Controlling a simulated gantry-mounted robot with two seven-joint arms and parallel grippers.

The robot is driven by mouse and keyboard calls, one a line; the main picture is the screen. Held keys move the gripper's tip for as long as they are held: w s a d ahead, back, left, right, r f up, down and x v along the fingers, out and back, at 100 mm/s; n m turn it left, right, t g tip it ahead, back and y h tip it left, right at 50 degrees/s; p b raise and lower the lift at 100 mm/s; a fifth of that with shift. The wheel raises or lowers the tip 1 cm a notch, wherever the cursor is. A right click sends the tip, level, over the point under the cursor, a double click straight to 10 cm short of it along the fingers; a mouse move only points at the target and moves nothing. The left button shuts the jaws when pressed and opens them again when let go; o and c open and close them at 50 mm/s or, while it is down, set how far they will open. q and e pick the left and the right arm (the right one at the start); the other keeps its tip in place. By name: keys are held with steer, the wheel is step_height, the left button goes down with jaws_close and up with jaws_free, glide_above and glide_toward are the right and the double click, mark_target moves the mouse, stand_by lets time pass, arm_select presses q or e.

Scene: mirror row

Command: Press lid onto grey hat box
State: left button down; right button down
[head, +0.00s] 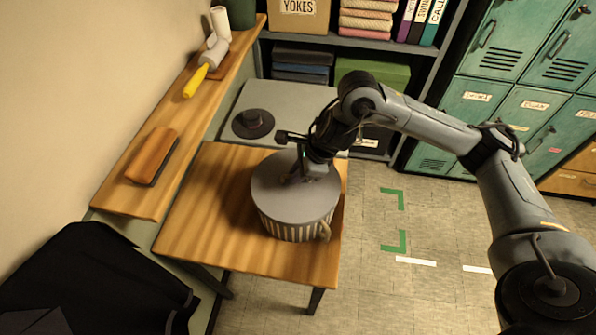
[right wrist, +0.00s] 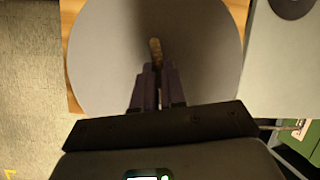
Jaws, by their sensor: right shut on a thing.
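The grey hat box (head: 290,229), with a striped side and a tan loop at its front right, stands upright on a small wooden table. Its round grey lid (head: 283,205) lies over the top and hides the opening. The lid also fills much of the right wrist view (right wrist: 105,60). I cannot tell whether its rim is fully down all round. My right gripper (head: 302,177) is over the lid's middle, pointing down. In the right wrist view its fingers (right wrist: 155,75) are shut on a tan handle (right wrist: 156,46) at the lid's centre. My left gripper is not in view.
The wooden table (head: 200,225) has bare room left of the box. A wall ledge holds a brush (head: 152,153) and a yellow-handled roller (head: 196,80). Dark cloth (head: 90,280) is at lower left; floor is clear at right.

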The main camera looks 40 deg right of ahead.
stand_by(0.3)
steer(key=c, duration=1.3)
jaws_free()
steer(key=o, duration=0.7)
steer(key=shift+c, duration=0.2)
steer(key=shift+r, duration=0.1)
steer(key=shift+r+p, duration=3.7)
steer(key=shift+r, duration=0.2)
